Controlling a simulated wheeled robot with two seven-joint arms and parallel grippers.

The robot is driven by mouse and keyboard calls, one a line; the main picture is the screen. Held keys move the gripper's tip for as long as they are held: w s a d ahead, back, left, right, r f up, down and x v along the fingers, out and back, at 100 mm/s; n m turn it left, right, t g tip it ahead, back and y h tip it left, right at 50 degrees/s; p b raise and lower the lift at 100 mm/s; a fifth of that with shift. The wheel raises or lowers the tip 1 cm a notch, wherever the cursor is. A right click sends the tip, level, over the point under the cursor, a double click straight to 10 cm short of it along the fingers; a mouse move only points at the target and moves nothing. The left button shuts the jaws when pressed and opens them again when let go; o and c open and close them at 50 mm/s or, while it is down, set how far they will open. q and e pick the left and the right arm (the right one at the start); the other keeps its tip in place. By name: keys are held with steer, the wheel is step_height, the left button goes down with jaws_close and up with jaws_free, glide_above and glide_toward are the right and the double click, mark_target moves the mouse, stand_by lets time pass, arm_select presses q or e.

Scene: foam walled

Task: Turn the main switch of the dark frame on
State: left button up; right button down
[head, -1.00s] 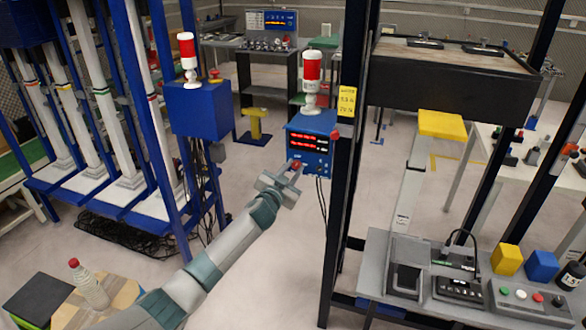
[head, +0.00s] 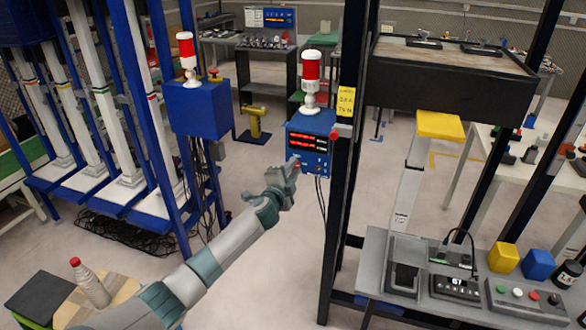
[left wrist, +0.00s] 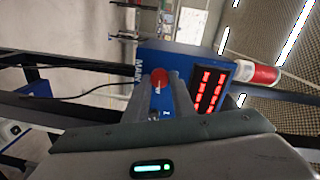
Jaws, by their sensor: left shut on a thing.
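The blue control box (head: 322,147) is fixed to the post of the dark frame (head: 344,190). It carries a lit red display (head: 312,143) and a red-and-white beacon (head: 311,82). The main switch, a red knob (left wrist: 160,78), sits low on the box front. My left gripper (head: 289,170) is at that corner of the box; in the left wrist view, its two fingers (left wrist: 165,92) are closed on the knob from both sides. The fingers partly hide the knob and the lettering by it. My right gripper is not in view.
A red button (head: 334,134) is on the box's right side. A blue frame with its own box (head: 203,110) and beacon stands at the left. A grey bench (head: 450,307) with control panels is at the right.

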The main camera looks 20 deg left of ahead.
arm_select(q)
steer(key=shift+f+m, duration=0.1)
steer(key=shift+m, duration=0.6)
steer(key=o, duration=0.9)
steer(key=shift+o, duration=0.8)
steer(key=shift+s, duration=0.2)
steer(key=s+r+b, duration=0.1)
steer(key=s+b, duration=0.1)
steer(key=s, duration=1.5)
steer(key=shift+a, duration=0.25)
